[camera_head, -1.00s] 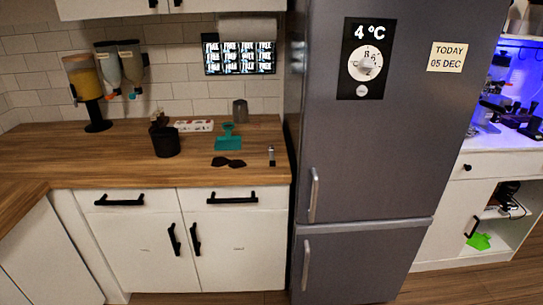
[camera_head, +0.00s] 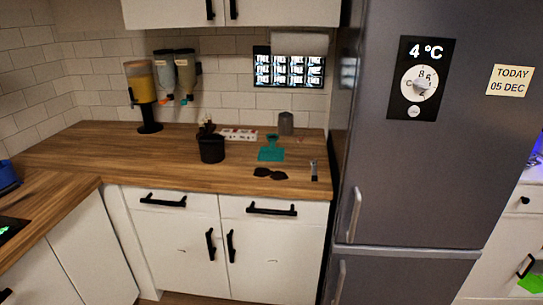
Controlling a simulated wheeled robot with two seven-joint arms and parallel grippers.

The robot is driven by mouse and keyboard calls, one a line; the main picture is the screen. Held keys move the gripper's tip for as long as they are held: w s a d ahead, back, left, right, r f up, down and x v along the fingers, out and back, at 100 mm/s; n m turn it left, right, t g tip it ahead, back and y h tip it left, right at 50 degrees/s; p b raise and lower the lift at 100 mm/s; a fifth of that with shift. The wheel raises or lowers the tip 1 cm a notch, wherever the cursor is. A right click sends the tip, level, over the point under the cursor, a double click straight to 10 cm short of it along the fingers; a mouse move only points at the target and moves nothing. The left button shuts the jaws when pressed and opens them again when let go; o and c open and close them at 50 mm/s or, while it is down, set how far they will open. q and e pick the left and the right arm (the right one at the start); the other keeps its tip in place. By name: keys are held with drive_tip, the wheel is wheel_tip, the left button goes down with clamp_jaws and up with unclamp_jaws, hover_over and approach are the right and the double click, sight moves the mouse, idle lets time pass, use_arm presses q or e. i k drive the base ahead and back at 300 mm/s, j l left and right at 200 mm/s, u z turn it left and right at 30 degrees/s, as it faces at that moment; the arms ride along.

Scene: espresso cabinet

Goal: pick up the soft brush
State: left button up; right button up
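No item is clearly recognisable as the soft brush at this size. A teal handled tool (camera_head: 271,152) lies on the wooden counter, left of the fridge. It could be a brush or a small dustpan; I cannot tell. A small grey and black upright item (camera_head: 314,170) stands near the counter's front right. A bright green item (camera_head: 531,284) shows at the lower right edge, partly cut off by the frame. Neither of my grippers is in view.
The wooden counter (camera_head: 75,155) also holds a black bin (camera_head: 211,149), dark sunglasses-like shape (camera_head: 270,174), grey canister (camera_head: 286,123) and yellow-filled dispenser (camera_head: 141,90). The tall grey fridge (camera_head: 420,180) bounds it at right. The counter's left part is mostly clear.

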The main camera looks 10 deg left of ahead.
sight(313, 162)
drive_tip(key=i+j, duration=0.7)
drive_tip(key=i, duration=0.5)
